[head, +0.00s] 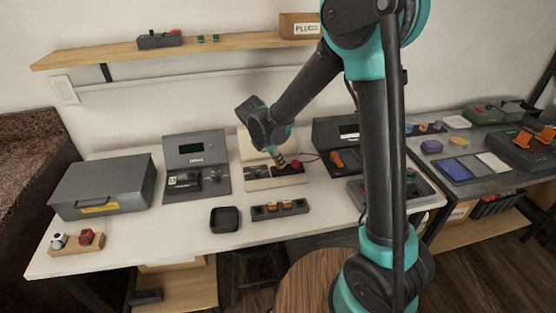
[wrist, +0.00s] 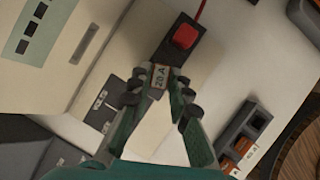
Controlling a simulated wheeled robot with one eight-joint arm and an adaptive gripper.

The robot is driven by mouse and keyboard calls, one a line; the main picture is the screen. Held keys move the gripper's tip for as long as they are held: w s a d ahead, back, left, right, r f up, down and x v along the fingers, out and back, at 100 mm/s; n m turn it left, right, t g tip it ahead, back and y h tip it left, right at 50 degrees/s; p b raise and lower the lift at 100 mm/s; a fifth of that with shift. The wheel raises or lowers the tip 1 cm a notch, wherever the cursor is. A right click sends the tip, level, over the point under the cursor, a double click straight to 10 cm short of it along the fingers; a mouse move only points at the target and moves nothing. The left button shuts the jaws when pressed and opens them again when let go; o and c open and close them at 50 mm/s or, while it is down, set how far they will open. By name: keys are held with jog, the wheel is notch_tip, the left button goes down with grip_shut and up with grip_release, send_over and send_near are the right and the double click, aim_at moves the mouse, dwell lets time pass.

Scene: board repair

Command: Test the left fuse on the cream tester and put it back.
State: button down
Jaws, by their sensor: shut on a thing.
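The cream tester (head: 262,183) stands on the white bench, with a raised back panel and a red button (head: 296,163) on a black block. In the wrist view the tester (wrist: 125,28) shows its cream face and the red button (wrist: 184,37). My gripper (wrist: 160,90) is shut on a fuse (wrist: 158,75) marked 20 A, at the end of the black block. I cannot tell whether the fuse is seated or just above it. The dark fuse holder (head: 280,213) stands in front, with orange fuses; its left slot looks empty. In the wrist view the holder (wrist: 241,122) also shows an empty end slot.
A small black tray (head: 224,219) lies left of the holder. A grey tester (head: 195,165) and a grey case (head: 103,187) stand further left. Another dark device (head: 338,135) stands close on the right. A shelf (head: 200,50) runs above. Clear bench lies around the small tray.

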jog(key=shift+f, duration=0.6)
dwell(0.9)
jog(key=c, duration=1.1)
grip_release()
jog(key=shift+o, duration=0.2)
jog(key=shift+r, duration=1.55)
jog(key=shift+r, duration=3)
